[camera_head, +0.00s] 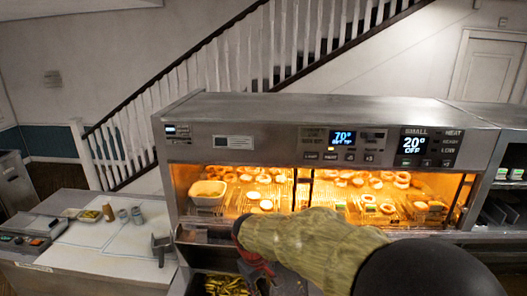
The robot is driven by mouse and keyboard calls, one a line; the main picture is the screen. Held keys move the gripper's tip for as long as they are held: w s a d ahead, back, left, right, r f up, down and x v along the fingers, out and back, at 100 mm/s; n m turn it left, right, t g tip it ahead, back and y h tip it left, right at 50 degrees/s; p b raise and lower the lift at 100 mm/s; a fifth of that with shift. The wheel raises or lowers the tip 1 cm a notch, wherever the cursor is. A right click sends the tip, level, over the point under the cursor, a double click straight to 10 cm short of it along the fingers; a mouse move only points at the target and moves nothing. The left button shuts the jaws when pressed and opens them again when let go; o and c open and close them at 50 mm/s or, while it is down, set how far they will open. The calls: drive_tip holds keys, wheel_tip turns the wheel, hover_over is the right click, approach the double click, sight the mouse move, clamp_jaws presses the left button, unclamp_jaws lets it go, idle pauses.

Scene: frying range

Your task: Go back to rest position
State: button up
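My gripper (262,275) is at the lower middle of the head view, in front of the heated cabinet (250,110). Its dark and red parts show at the end of my arm, which comes in from the lower right. The fingertips are cut off or hidden at the bottom edge, so I cannot tell if they are open or shut. No held object is visible.
Fries (226,285) lie in a bin below. A white counter (95,245) at left carries small containers. A staircase stands behind.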

drive_tip(key=s+d+f+m+t+b, duration=0.1)
drive_tip(key=s+d+f+m+b, duration=0.1)
drive_tip(key=s+d+b, duration=0.4)
drive_tip(key=s+d+f+m+t+b, duration=0.1)
drive_tip(key=s+d+f+m+b, duration=0.2)
drive_tip(key=s+d+b, duration=0.4)
drive_tip(key=s+d+f+m+t+y+b, duration=0.1)
drive_tip(key=s+d+f+m+b, duration=0.2)
drive_tip(key=s+d+b, duration=0.3)
drive_tip(key=s+f+b, duration=0.1)
drive_tip(key=s+b, duration=0.2)
drive_tip(key=s, duration=0.3)
drive_tip(key=shift+s+d+f, duration=0.15)
drive_tip(key=shift+s+d, duration=0.05)
drive_tip(key=shift+s, duration=0.05)
